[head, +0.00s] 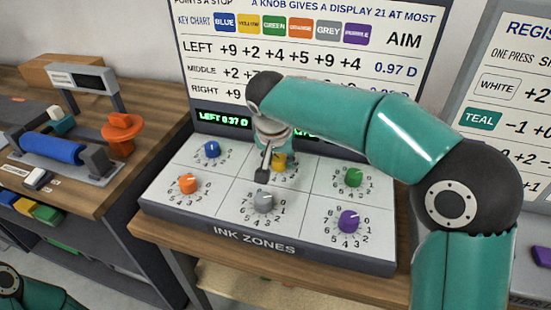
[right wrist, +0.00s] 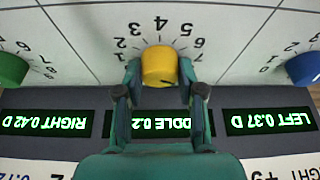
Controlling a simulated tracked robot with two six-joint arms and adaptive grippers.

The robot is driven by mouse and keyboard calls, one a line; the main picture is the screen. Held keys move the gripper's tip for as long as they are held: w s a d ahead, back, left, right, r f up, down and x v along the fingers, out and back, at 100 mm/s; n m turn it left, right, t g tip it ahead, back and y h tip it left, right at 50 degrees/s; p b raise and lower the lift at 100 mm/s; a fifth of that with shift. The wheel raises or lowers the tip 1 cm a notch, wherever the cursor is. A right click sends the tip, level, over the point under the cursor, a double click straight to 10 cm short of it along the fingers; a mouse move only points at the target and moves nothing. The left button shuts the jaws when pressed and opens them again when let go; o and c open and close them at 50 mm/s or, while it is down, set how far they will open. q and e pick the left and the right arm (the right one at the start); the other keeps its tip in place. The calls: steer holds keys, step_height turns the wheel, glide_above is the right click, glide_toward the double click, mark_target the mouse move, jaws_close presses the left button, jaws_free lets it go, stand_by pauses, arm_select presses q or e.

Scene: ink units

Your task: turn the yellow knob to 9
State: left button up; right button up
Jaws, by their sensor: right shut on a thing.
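The yellow knob (head: 280,162) is in the middle of the back row of the ink zones panel (head: 155,199). My right gripper (head: 269,168) reaches down over it and partly hides it in the head view. In the right wrist view the yellow knob (right wrist: 158,64) sits between the two fingertips (right wrist: 159,72), which are shut on its sides. Dial numbers from 1 to 7 show upside down around it; the knob's pointer and the 9 cannot be made out. My left gripper is out of view.
Blue (head: 212,149), green (head: 353,177), orange (head: 187,184), grey (head: 264,201) and purple (head: 348,221) knobs surround it. Behind, the left display (right wrist: 267,121) reads 0.37 D and the right display (right wrist: 46,123) 0.42 D; my gripper partly covers the middle one.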

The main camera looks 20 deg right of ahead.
steer(key=shift+a+m+g+h+p, duration=0.15)
steer(key=shift+m+g+h, duration=0.15)
steer(key=shift+m, duration=0.7)
steer(key=shift+a+m+g+h+p, duration=0.1)
steer(key=shift+m+g+h+p, duration=0.15)
steer(key=shift+m, duration=0.75)
steer(key=shift+f+m+g, duration=0.1)
steer(key=shift+m+g, duration=0.15)
steer(key=shift+m, duration=0.35)
steer(key=o, duration=1.1)
steer(key=shift+a, duration=0.1)
steer(key=shift+o, duration=0.2)
steer(key=shift+r, duration=0.3)
steer(key=v, duration=1.1)
steer(key=shift+a, duration=0.2)
